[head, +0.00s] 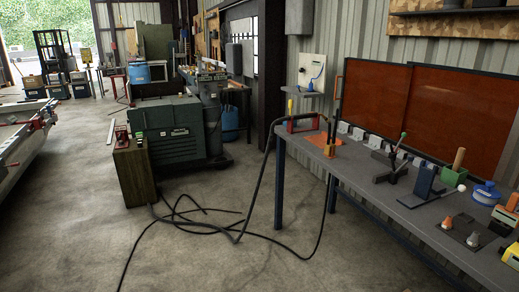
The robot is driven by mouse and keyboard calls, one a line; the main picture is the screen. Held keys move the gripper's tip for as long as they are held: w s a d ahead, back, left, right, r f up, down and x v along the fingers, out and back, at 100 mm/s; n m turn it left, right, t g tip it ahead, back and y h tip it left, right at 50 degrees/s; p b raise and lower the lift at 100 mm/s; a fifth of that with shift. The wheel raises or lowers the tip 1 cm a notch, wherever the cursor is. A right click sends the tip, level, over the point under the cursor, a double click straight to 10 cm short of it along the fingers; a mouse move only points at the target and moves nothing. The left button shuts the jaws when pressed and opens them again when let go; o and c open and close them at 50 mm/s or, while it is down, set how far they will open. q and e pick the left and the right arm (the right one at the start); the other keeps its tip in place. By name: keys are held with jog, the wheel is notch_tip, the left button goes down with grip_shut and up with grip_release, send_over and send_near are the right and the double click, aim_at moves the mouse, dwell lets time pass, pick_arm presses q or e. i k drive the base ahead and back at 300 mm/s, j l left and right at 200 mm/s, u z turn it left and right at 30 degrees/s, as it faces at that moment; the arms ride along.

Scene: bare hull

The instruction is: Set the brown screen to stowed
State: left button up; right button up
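The brown screen (375,94) stands upright along the back of the workbench at the right. It is made of reddish-brown panels in dark frames. A second panel (455,112) continues to the right and runs out of the picture. Where the two panels meet, their edges look close together or slightly overlapping. An orange upright bar (338,96) is at the screen's left end. The lower edge of the screen is partly behind things on the bench. Neither of my grippers is in view.
The grey workbench (420,215) holds several tools, clamps and a blue spool (484,193). Cables (210,228) lie on the concrete floor before the bench. A green machine (178,132) and a brown cabinet (134,172) stand left of centre. The floor at front left is clear.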

aim_at(375, 93)
jog(key=i, duration=1.05)
jog(key=i+j+z, duration=0.1)
jog(key=i, duration=0.95)
jog(key=i+j+z, duration=0.1)
jog(key=i+z, duration=0.35)
jog(key=i+j+z, duration=0.2)
jog(key=z, duration=0.3)
jog(key=i+j+z, duration=0.7)
jog(key=j+z, duration=0.25)
jog(key=l, duration=0.1)
